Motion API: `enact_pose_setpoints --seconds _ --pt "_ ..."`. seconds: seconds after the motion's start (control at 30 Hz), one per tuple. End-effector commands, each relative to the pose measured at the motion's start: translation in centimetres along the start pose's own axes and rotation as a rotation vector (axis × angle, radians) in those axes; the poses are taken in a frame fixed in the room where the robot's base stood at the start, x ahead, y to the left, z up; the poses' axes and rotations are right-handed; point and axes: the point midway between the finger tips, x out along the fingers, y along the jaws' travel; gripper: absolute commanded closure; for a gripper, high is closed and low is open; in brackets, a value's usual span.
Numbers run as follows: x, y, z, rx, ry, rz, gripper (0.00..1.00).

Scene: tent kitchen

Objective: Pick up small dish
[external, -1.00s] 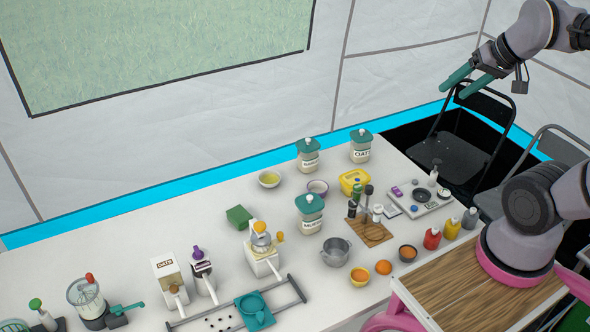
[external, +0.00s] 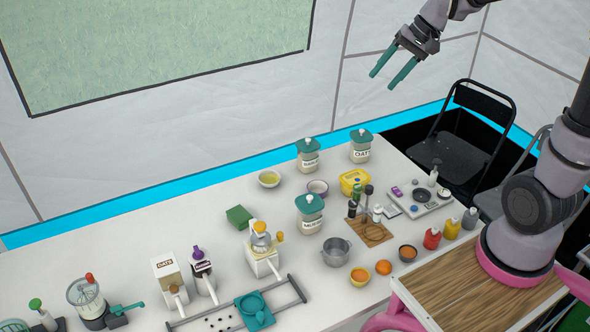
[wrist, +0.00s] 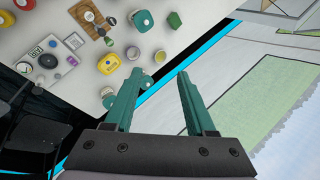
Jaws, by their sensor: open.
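Several small round dishes stand on the white table, and I cannot tell which one is meant. A pale bowl with yellow-green contents (external: 269,180) is at the back, with a white and purple bowl (external: 317,188) to its right. The pale bowl (wrist: 160,57) and the white and purple bowl (wrist: 133,53) also show in the wrist view, beyond the fingertips. My gripper (external: 384,80) is open and empty, high above the table's back edge, touching nothing.
Jars with green lids (external: 310,214) stand near the bowls. A yellow tub (external: 353,183), a wooden board with bottles (external: 374,232), a metal pot (external: 336,252) and a tray with a scale (external: 438,205) crowd the right. Clear table (external: 150,225) lies at the back left.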

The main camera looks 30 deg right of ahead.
Motion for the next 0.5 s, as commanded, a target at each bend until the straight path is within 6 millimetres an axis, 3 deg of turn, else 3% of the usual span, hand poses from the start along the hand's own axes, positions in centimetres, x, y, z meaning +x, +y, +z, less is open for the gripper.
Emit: enact_pose_setpoints --seconds 0.23,0.5 --pt "8.7 -2.9 -5.4 0.188 -0.17 -0.055 0.45" --pt "19.5 -3.9 -10.5 0.414 -0.337 -0.131 0.45"
